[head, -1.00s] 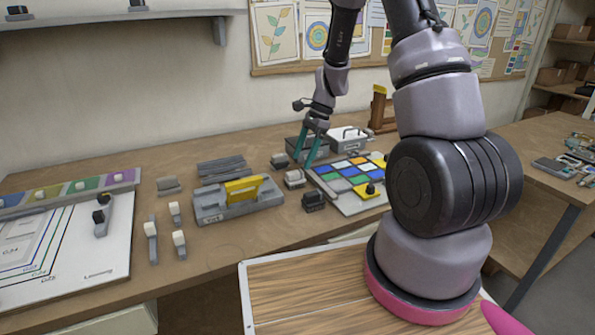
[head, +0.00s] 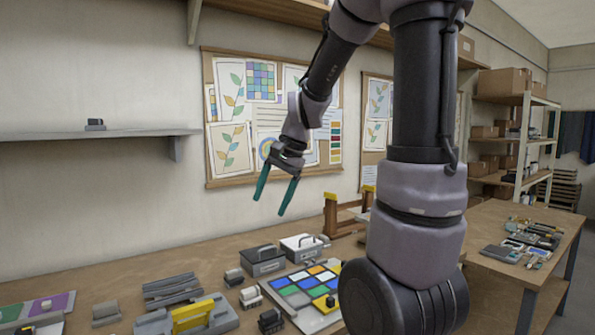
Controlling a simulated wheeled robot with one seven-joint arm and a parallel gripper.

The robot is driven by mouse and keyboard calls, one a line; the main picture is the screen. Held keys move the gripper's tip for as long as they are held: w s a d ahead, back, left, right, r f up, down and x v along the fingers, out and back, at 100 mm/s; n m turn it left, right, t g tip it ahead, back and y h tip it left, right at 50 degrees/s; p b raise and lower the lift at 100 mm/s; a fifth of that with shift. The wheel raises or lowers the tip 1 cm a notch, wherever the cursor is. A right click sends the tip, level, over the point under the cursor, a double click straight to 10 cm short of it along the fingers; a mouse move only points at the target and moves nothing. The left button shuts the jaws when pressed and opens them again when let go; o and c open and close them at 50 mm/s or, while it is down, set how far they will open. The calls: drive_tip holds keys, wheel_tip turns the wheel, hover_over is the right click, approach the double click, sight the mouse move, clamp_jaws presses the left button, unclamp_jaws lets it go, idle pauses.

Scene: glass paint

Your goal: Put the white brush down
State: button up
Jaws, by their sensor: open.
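My gripper (head: 270,206) is raised in front of the wall, well above the worktable (head: 215,262). Its two teal fingers are spread, with nothing between them. A small whitish block-like piece (head: 251,298), which looks like the white brush, rests on the table at the left edge of the colour palette board (head: 315,318). It is too small to be sure. My gripper is far above it and not touching it.
A dark box (head: 262,262) and a white-lidded box (head: 303,248) stand behind the palette. Dark blocks (head: 270,321) sit beside it. A yellow-handled tool (head: 192,316) lies left. A shelf (head: 90,135) hangs at upper left.

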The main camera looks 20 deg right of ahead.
drive_tip(key=s+r+n+t, duration=0.2)
drive_tip(key=s+r+n, duration=0.1)
drive_tip(key=s, duration=0.4)
drive_tip(key=s+d+r+n+t+h, duration=0.1)
drive_tip(key=s+r+n+t, duration=0.1)
drive_tip(key=s+r, duration=0.4)
drive_tip(key=shift+s+n, duration=0.35)
drive_tip(key=shift+n, duration=0.05)
drive_tip(key=shift+d, duration=0.1)
